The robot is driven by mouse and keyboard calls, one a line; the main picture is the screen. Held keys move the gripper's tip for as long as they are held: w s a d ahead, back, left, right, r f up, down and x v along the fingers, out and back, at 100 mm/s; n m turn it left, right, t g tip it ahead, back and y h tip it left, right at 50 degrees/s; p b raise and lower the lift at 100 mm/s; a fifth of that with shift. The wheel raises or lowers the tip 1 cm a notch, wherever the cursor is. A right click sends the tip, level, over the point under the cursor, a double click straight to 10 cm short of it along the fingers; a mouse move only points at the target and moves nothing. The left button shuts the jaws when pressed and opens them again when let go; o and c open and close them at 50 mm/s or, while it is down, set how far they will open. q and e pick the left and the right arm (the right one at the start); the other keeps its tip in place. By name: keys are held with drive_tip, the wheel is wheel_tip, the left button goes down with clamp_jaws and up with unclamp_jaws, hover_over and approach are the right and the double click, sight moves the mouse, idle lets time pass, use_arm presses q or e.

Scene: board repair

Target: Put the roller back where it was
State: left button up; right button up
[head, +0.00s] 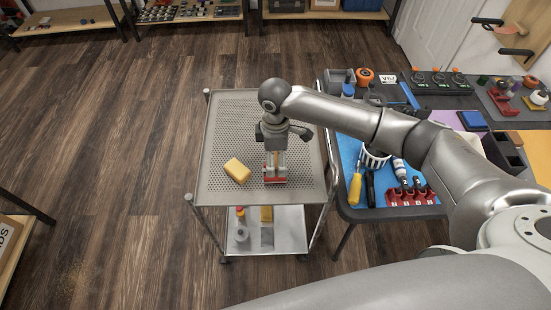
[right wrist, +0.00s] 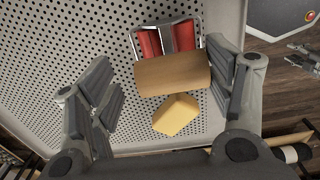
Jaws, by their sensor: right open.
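The roller has a red roller part (head: 275,180), a metal frame and a wooden handle. It is on the perforated top tray of a metal cart (head: 225,125), near the front edge. My right gripper (head: 277,150) is above it, pointing down. The red part (right wrist: 165,40) shows beyond the handle. My left gripper is not in view.
A yellow sponge (head: 237,171) lies on the tray left of the roller. The lower shelf (head: 290,235) holds a few items. A workbench with a blue mat (head: 350,148), a yellow screwdriver (head: 355,187) and a red rack (head: 410,196) stands right of the cart. The tray's back is clear.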

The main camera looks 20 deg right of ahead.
wheel_tip(320, 180, up, 12)
drive_tip(key=shift+b, duration=0.4)
